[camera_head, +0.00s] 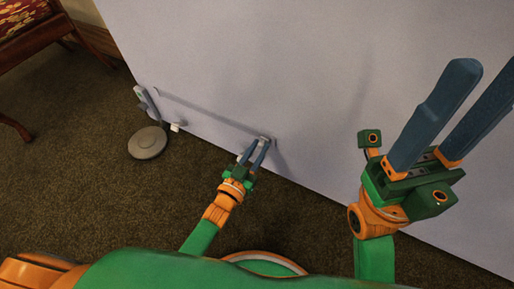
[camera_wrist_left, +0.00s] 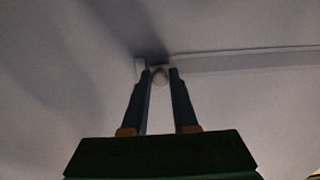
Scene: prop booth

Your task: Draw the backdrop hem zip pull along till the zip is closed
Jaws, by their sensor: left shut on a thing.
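The pale backdrop (camera_head: 300,60) stands upright across the view, with the zip (camera_head: 205,112) running as a grey strip near its lower edge. The strip slopes from the upper left down to the small pale zip pull (camera_head: 265,139). My left gripper (camera_head: 257,147) is shut on the zip pull at the right end of the visible strip. In the left wrist view the rounded pull (camera_wrist_left: 160,76) shows between the fingertips, and the zip (camera_wrist_left: 245,60) runs off to the right. My right gripper (camera_head: 487,72) is raised at the right, open and empty.
A grey stand with a round base (camera_head: 148,143) is on the dark carpet (camera_head: 75,150) by the backdrop's left edge. A wooden chair with a patterned seat (camera_head: 25,18) is at the top left. The carpet between stand and chair is clear.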

